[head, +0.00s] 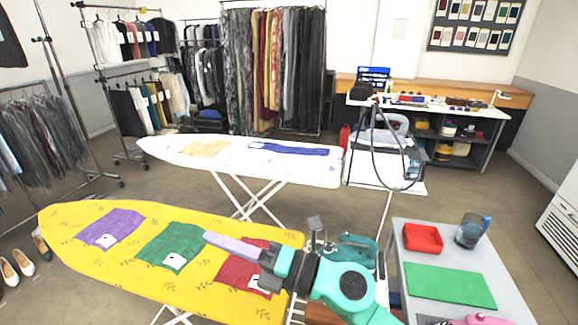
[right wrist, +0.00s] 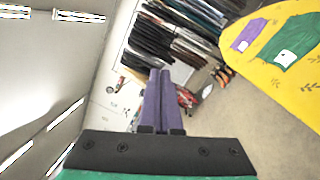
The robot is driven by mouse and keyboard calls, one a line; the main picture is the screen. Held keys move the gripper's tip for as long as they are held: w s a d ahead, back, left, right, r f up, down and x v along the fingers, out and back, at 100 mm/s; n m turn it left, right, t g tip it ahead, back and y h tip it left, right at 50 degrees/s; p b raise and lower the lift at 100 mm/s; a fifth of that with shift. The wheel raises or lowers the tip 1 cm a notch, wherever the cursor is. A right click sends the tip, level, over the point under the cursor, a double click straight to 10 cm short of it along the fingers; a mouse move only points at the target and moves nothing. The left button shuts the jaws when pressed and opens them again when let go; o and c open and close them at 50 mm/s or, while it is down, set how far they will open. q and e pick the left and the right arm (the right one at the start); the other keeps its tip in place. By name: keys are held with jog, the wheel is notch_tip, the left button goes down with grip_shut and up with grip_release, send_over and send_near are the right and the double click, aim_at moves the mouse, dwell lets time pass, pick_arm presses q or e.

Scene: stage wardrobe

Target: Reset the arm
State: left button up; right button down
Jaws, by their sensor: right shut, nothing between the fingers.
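My right gripper (head: 208,238) reaches in from the lower right in the head view, above the yellow ironing board (head: 75,228). Its lavender fingers are closed together, with nothing between them. They point left, over the space between the green cloth (head: 165,250) and the red cloth (head: 232,271), and the arm covers part of the red cloth. In the right wrist view the shut fingers (right wrist: 160,73) point up the picture, with open floor and hanging clothes beyond. My left gripper is not in view.
A purple cloth (head: 108,228) lies on the yellow board's left part. A white ironing board (head: 220,165) stands behind. A grey table (head: 468,240) at the right holds a red tray (head: 423,240), a green mat (head: 448,284) and a blue-grey jug (head: 469,232). Clothes racks line the back.

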jog(key=w+d+r+m+t+h, duration=0.3)
jog(key=w+d+m+t+h, duration=0.45)
jog(key=d+m+t, duration=0.75)
jog(key=d+f+m+g+h, duration=0.7)
jog(key=d+f+m+h, duration=0.4)
jog(key=d+f+m, duration=0.4)
jog(key=s+d+f+m+g, duration=0.2)
jog(key=s+f+g, duration=0.3)
jog(key=s+f, duration=0.4)
jog(key=s+d+f+m+g, duration=0.25)
jog(key=s+f+g, duration=0.25)
jog(key=s+f, duration=0.4)
notch_tip(320, 180, down, 22)
jog(key=s+r+g, duration=0.1)
jog(key=s+g, duration=0.1)
jog(key=s+d+f+g, duration=0.1)
jog(key=s+d+f, duration=0.1)
jog(key=s+f, duration=1.4)
jog(key=shift+s+d, duration=0.25)
jog(key=shift+s, duration=0.45)
